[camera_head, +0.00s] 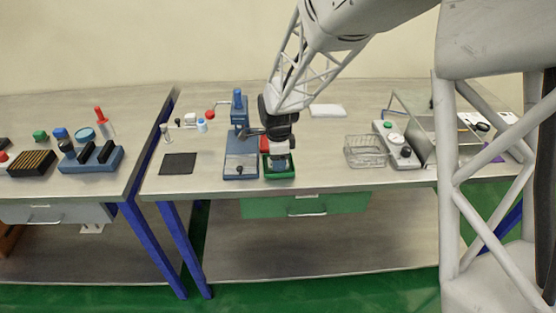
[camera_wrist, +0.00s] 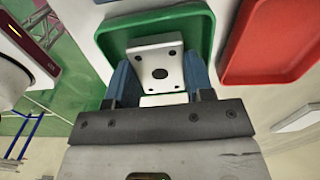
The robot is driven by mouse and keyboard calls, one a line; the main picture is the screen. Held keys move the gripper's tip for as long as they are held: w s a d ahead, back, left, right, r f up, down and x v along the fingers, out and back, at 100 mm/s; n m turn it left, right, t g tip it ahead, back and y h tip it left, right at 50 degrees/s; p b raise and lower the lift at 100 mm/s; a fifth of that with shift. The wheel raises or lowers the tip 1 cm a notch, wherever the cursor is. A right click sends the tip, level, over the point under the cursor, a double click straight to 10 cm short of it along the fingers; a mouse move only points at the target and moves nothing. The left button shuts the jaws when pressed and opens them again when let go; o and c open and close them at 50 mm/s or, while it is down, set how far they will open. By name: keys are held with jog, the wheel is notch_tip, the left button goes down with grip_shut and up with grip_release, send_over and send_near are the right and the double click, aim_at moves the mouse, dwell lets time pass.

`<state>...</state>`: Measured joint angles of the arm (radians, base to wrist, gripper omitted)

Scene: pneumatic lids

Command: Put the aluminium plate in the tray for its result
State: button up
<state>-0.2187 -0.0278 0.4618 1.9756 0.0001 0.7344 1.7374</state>
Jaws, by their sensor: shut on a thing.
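The aluminium plate (camera_wrist: 175,53) is a pale, squarish piece with a large central hole and smaller holes around it. My gripper (camera_wrist: 158,66) is shut on it, with one blue finger at each side. In the wrist view the plate lies in front of the green tray (camera_wrist: 112,38), within its outline; I cannot tell whether it touches the tray floor. The red tray (camera_wrist: 270,40) is to the right in that view. In the head view my gripper (camera_head: 279,160) is low over the green tray (camera_head: 281,176), and the red tray (camera_head: 264,145) is partly hidden behind it.
A blue press (camera_head: 240,150) stands just left of the green tray. A wire basket (camera_head: 366,152) and a control box (camera_head: 397,148) stand to the right. A dark mat (camera_head: 179,164) lies at the left. Bench top between green tray and basket is clear.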

jog(key=shift+f, duration=0.35)
jog(key=o, duration=0.7)
jog(key=shift+r, duration=0.15)
notch_tip(320, 180, up, 12)
jog(key=shift+r, duration=0.1)
dwell(0.4)
dwell(0.5)
